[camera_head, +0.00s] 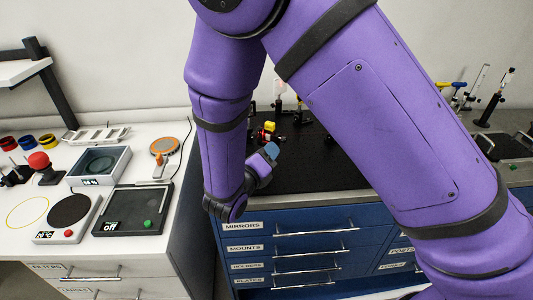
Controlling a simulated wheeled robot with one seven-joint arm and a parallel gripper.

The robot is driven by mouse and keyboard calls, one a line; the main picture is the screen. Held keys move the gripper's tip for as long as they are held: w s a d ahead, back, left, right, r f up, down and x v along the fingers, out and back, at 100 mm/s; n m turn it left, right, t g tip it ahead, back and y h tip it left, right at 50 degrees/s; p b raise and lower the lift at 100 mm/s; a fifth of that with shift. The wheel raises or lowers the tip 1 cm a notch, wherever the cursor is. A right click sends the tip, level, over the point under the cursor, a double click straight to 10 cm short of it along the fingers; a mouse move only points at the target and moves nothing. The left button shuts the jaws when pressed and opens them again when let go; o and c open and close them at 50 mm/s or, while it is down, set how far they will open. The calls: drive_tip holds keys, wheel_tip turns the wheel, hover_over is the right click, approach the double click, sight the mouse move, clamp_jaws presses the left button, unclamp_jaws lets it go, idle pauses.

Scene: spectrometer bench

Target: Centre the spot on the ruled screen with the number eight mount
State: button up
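My purple arm fills the middle of the head view and hides much of the black bench top (320,172). My gripper (270,152) is small and mostly turned away at the end of the wrist, over the left part of the bench top. Its fingers are too small to tell open from shut. Small yellow and red optic parts (268,128) stand just behind it; whether they touch it is unclear. I cannot read a number on any mount. I can make out neither the ruled screen nor a light spot; my arm may hide them.
Blue drawers (300,245) labelled mirrors and mounts are below the bench top. A white counter on the left holds a red knob (39,160), a grey tray (99,165), a black panel reading off (133,209) and a hotplate-like unit (68,216). Posts (491,108) stand at right.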

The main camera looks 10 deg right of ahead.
drive_tip(key=shift+o, duration=0.4)
drive_tip(key=v, duration=1)
drive_tip(key=shift+s+a, duration=0.25)
drive_tip(key=shift+s, duration=0.05)
drive_tip(key=shift+r, duration=0.1)
